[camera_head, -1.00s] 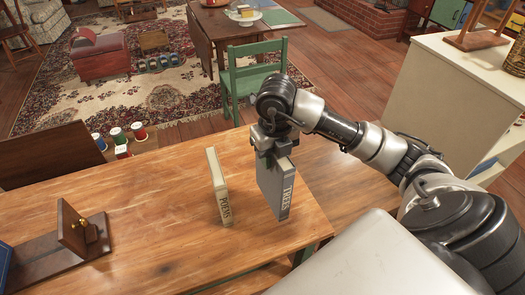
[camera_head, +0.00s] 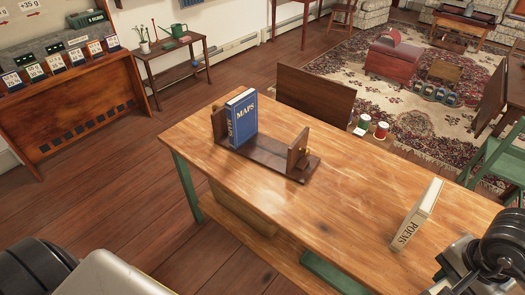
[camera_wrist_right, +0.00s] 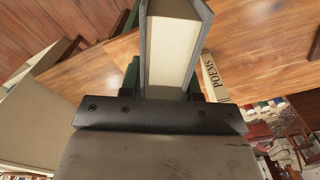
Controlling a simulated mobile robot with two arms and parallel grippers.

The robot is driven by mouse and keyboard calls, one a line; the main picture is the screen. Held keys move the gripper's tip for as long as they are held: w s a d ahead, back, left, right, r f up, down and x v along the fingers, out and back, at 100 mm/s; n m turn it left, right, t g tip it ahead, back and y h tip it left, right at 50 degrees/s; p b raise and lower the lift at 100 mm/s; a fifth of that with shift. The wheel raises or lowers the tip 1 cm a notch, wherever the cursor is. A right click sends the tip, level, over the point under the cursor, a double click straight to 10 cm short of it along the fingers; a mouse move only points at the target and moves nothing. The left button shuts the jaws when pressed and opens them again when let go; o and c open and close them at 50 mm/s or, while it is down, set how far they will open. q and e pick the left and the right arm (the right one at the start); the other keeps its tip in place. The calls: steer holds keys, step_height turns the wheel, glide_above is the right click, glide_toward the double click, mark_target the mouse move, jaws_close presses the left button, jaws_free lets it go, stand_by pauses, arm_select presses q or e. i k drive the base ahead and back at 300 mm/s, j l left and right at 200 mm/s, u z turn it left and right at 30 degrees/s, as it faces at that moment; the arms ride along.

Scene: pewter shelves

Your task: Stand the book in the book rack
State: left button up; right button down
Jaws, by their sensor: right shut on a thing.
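The grey book (camera_wrist_right: 172,45), titled TREES in the earlier head view, is held in my right gripper (camera_wrist_right: 162,95), shut on it. In the head view my right wrist is at the lower right edge, and the grey book is out of sight there. The dark wooden book rack (camera_head: 262,157) stands on the table's far left part, with an upright end piece at each side. A blue MAPS book (camera_head: 243,118) stands in it against the left end, with open space to its right. My left gripper is not in view.
A cream POEMS book (camera_head: 416,214) stands alone on the wooden table (camera_head: 330,200), between the rack and my right arm; it also shows in the wrist view (camera_wrist_right: 213,80). The tabletop between POEMS and the rack is clear.

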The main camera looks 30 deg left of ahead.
mark_target(265, 149)
steer(key=j+u, duration=0.15)
steer(key=j, duration=0.35)
steer(key=i+j+u, duration=0.1)
steer(key=j, duration=0.45)
steer(key=i+j+u, duration=0.1)
steer(key=j, duration=0.3)
steer(key=i+j+u, duration=0.15)
steer(key=i+j, duration=0.15)
steer(key=i+j+u, duration=0.1)
steer(key=i+j, duration=0.15)
steer(key=j, duration=0.2)
steer(key=i, duration=0.25)
